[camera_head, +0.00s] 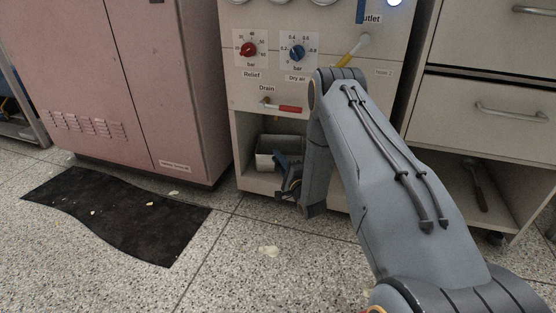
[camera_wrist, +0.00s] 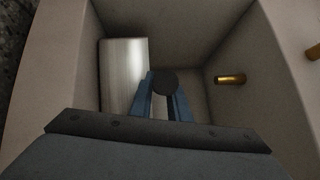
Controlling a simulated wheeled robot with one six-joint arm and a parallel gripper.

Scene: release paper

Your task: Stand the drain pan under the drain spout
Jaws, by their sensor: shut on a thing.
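The drain pan (camera_head: 264,160) is a pale grey metal box in the open lower bay of the panel cabinet. In the wrist view its bright metal face (camera_wrist: 120,68) lies just beyond and left of my fingers. My gripper (camera_head: 288,178) reaches into the bay at the pan's right side. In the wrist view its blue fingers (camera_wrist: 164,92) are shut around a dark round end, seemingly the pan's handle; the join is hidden. A brass spout (camera_wrist: 230,79) projects from the bay's wall, right of the fingers and apart from the pan. The red-handled drain valve (camera_head: 286,108) sits above the bay.
The bay's side wall (camera_wrist: 72,75) stands close to the pan. A pink cabinet (camera_head: 170,90) is at the left and a drawer unit (camera_head: 490,115) at the right. A black mat (camera_head: 115,215) lies on the speckled floor, which is otherwise mostly clear.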

